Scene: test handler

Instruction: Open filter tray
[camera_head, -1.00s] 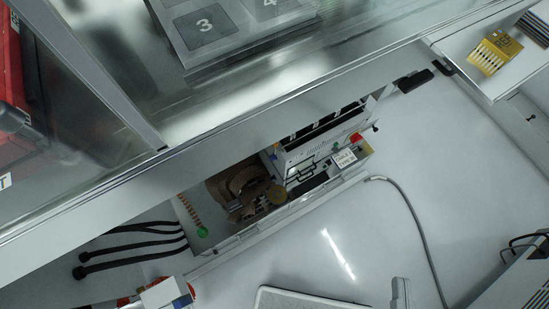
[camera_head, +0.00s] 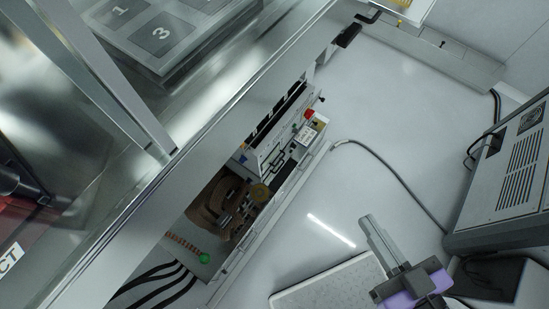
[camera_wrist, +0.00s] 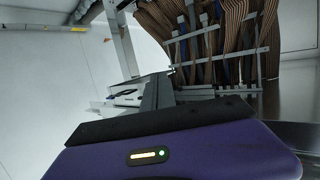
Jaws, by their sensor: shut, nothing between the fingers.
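My gripper (camera_head: 370,226) is at the lower right of the camera_head view, with long grey fingers closed together and a purple body behind them. In the wrist view its shut fingers (camera_wrist: 158,92) extend past the purple housing, with nothing between them. The fingers appear apart from everything around them. No part can be surely identified as the filter tray. An open compartment (camera_head: 232,262) in the machine, left of my gripper, holds brown parts, a green ball and a white unit (camera_head: 265,155) with dark handles.
A grey cabinet with vents (camera_head: 500,185) stands at the right, with a cable looping from it. A raised panel (camera_head: 335,283) lies below my gripper. Black hoses run at the lower left. In the wrist view, brown striped strips (camera_wrist: 225,40) hang in a metal frame ahead.

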